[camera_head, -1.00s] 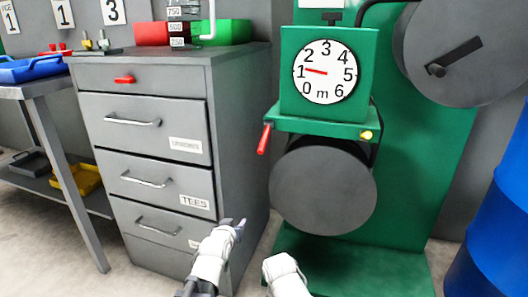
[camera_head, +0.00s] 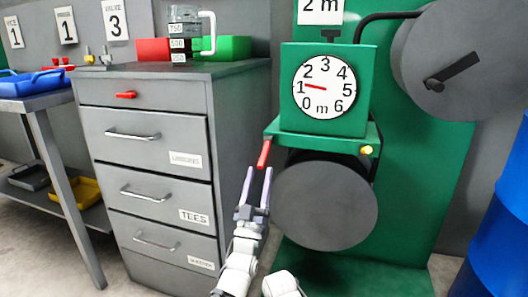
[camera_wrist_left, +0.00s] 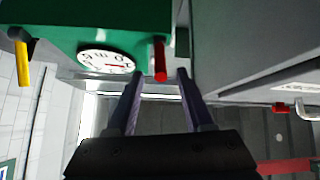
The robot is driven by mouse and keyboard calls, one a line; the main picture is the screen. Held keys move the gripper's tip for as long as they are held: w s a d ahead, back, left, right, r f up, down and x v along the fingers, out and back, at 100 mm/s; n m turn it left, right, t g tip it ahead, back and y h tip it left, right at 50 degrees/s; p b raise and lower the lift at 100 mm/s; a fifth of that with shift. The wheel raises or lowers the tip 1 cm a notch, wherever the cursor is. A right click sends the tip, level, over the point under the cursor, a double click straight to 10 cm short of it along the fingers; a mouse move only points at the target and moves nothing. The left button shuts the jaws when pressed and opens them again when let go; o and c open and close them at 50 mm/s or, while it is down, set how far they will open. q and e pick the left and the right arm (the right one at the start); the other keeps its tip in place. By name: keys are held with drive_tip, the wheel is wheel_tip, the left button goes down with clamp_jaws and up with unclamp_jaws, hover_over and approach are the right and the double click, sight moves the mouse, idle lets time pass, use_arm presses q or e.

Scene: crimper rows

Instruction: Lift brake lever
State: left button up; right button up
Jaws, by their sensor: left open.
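The red lever (camera_head: 264,154) hangs at a slant from the left end of the green shelf under the dial box, its lower end pointing down. My left gripper (camera_head: 257,180) is open and empty just below the lever, its two fingers pointing up at it. In the left wrist view the red lever (camera_wrist_left: 159,62) shows between the two open fingertips (camera_wrist_left: 160,76). I cannot tell whether either finger touches it. The dial (camera_head: 325,86) on the green box has its pointer near 1. My right gripper is not in view.
A grey drawer cabinet (camera_head: 226,120) stands just left of the left gripper. A round grey disc (camera_head: 325,200) sits below the shelf, right of the fingers. A yellow knob (camera_head: 366,150) is at the shelf's right end. A blue drum (camera_head: 500,215) stands far right.

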sight(265, 148)
use_arm(q)
drive_tip(key=shift+y, duration=0.3)
drive_tip(key=p+x, duration=0.5)
drive_tip(key=x, duration=0.2)
drive_tip(key=shift+w+d+r, duration=0.1)
drive_tip(key=shift+w+r, duration=0.1)
drive_tip(key=shift+r, duration=0.1)
clamp_jaws()
idle(0.9)
